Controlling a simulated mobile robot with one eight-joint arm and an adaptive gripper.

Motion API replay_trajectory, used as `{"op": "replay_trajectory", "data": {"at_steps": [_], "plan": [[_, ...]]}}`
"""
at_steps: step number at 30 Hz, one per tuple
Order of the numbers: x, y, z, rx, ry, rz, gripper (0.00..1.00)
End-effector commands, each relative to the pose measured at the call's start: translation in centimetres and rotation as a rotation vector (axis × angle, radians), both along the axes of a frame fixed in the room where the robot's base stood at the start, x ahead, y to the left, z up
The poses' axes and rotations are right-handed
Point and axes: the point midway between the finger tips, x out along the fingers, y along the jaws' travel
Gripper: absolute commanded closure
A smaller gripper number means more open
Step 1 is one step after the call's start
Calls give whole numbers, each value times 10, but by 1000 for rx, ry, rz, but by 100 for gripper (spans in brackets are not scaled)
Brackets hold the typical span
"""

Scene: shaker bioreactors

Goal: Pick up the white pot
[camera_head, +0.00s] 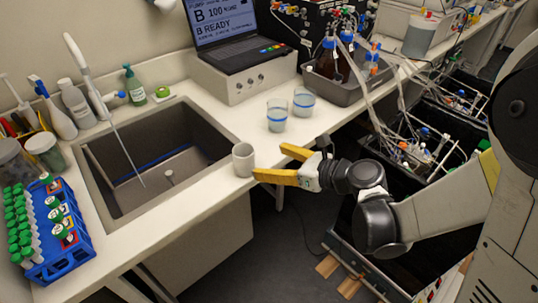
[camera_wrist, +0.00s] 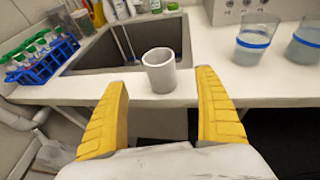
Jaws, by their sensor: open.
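The white pot (camera_head: 243,160) is a small, plain cup-like vessel. It stands upright on the counter's front edge, at the right side of the sink, in the head view. In the wrist view the white pot (camera_wrist: 159,71) is ahead of the fingers, centred between them, with its open top visible. My gripper (camera_head: 276,163) has yellow fingers and is open and empty. In the head view its fingertips are just right of the pot. In the wrist view my gripper (camera_wrist: 162,90) has its fingers spread wider than the pot; I cannot tell whether either fingertip touches it.
Two beakers with blue bands (camera_head: 277,115) (camera_head: 304,102) stand behind the gripper on the counter. The sink (camera_head: 150,150) is open to the pot's left. A blue tube rack (camera_head: 62,250) stands at the far left. A grey tray (camera_head: 347,92) holds bottles. Tubing hangs at the right.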

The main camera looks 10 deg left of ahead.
Motion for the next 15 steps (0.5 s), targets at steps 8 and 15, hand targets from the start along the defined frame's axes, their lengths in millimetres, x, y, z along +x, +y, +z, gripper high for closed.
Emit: {"op": "replay_trajectory", "data": {"at_steps": [8,15], "plan": [[20,37,-17,3,4,1,18],[27,50,-20,2,3,1,18]]}}
